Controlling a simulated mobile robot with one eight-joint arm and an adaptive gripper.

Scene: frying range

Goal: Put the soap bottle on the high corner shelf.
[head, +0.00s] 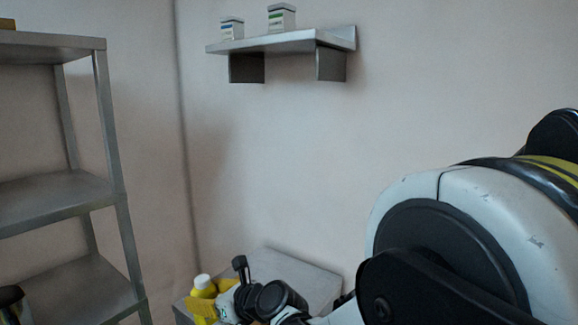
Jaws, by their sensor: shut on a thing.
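The soap bottle (202,291) is yellow with a white cap and stands roughly upright at the bottom of the head view, in front of the metal table. My gripper (220,297) is at its right side and shut on it. The fingers are small and partly hidden, and the bottle's base is unclear. The high corner shelf (330,39) is a grey metal wall shelf on two brackets, well above my gripper.
A metal rack (60,198) with several levels stands at the left. A low metal table (295,277) sits in the corner below the shelf. The wall between table and shelf is bare. The wall shelf's right part is free. My arm fills the lower right.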

